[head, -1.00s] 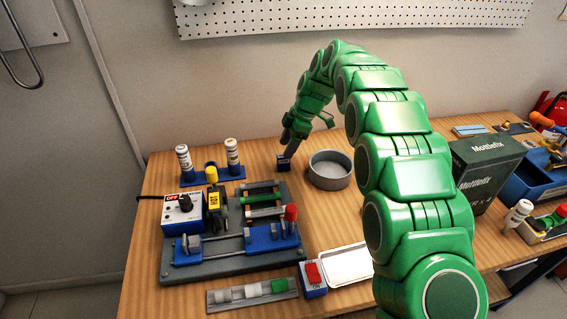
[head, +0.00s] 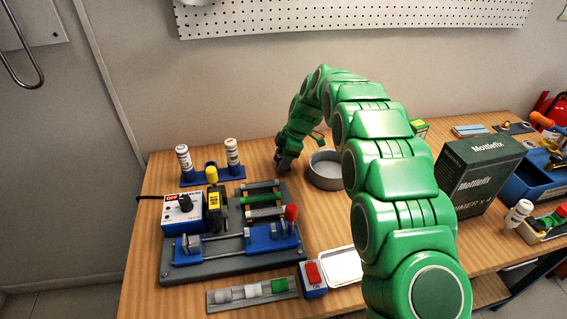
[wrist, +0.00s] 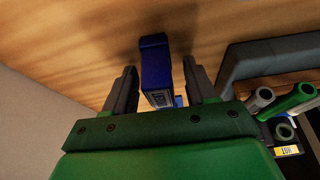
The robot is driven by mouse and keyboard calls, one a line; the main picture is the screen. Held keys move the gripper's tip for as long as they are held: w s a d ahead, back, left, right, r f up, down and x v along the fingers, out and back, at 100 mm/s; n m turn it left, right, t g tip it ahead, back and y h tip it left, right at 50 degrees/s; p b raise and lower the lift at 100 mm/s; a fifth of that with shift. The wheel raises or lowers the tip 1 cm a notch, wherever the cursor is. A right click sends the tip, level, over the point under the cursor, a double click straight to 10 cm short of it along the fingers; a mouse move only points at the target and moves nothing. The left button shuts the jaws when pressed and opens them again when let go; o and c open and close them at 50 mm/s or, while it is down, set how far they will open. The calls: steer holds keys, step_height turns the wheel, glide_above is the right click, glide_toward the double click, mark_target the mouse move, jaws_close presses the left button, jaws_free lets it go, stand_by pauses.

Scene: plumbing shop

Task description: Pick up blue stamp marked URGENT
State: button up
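A small blue block, taken as the blue stamp (wrist: 156,55), stands on the wooden bench between my gripper's two fingers in the wrist view. A pale, lettered patch shows on its near face, too small to read. My gripper (wrist: 159,66) is open around it, with a narrow gap on the left and a clearer gap on the right. In the head view my gripper (head: 284,164) is low at the bench, left of the grey round dish, and hides most or all of the stamp.
The grey round dish (head: 325,170) stands close to the right of my gripper. The grey fixture plate (head: 235,266) with rods and blue blocks lies to the front left. A blue holder with white bottles (head: 232,155) stands left.

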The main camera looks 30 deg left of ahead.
mark_target(279, 157)
steer(key=c, duration=1)
steer(key=shift+r, duration=0.15)
jaws_close()
step_height(279, 157, up, 2)
steer(key=shift+r, duration=0.5)
steer(key=shift+s+d+r, duration=0.25)
steer(key=shift+d+r, duration=0.05)
steer(key=shift+r, duration=0.2)
steer(key=s+d+r, duration=0.8)
steer(key=s+d, duration=0.1)
steer(key=shift+s+d+r, duration=0.15)
steer(key=shift+s+r, duration=0.05)
steer(key=shift+r, duration=0.15)
